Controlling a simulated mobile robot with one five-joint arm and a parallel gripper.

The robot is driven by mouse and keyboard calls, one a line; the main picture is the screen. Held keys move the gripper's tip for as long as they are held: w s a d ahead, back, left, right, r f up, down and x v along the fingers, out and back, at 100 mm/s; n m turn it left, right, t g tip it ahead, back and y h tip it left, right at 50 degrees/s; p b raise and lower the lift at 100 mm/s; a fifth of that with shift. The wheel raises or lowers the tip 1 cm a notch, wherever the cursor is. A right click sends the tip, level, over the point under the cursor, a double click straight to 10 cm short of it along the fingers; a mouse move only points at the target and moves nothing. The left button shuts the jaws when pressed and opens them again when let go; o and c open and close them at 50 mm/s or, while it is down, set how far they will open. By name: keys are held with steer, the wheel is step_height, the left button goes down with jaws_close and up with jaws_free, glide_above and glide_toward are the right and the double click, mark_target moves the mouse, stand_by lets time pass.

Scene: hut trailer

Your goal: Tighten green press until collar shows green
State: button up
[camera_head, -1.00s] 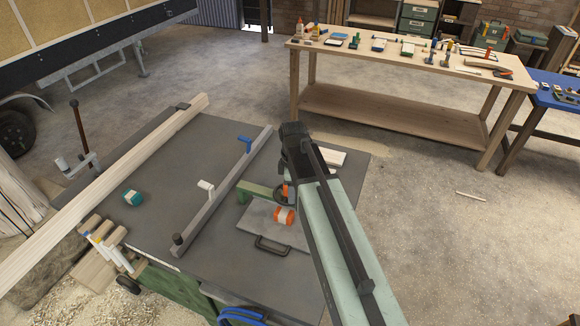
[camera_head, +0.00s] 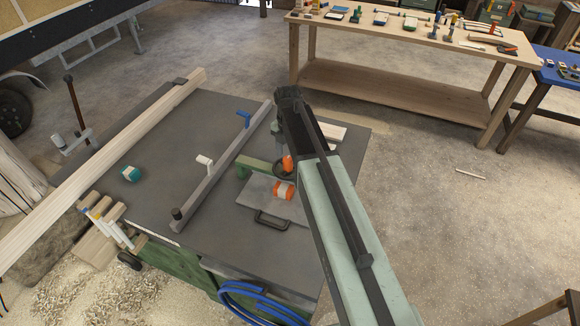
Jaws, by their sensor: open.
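The green press (camera_head: 256,167) stands at the right part of the dark grey bench top. Its green arm reaches right to a dark round handwheel (camera_head: 284,172). An orange piece shows just above the wheel; I cannot tell if it belongs to the press. My arm comes in from the lower right and bends down over the press. My gripper (camera_head: 281,146) is open, close above the handwheel and mostly hidden behind my arm. I cannot tell if it touches the wheel. No green collar band is visible.
An orange-and-white roll (camera_head: 283,190) lies on a grey plate (camera_head: 262,203) with a dark handle. A long grey fence (camera_head: 225,165) crosses the bench. A pale timber beam (camera_head: 100,160) lies at left, near a teal-and-white roll (camera_head: 131,173). A wooden workbench (camera_head: 400,108) stands behind.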

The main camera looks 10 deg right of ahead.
mark_target(288, 159)
step_height(288, 159, down, 4)
steer(key=shift+r+b, duration=0.25)
steer(key=shift+b, duration=0.8)
steer(key=shift+r, duration=0.1)
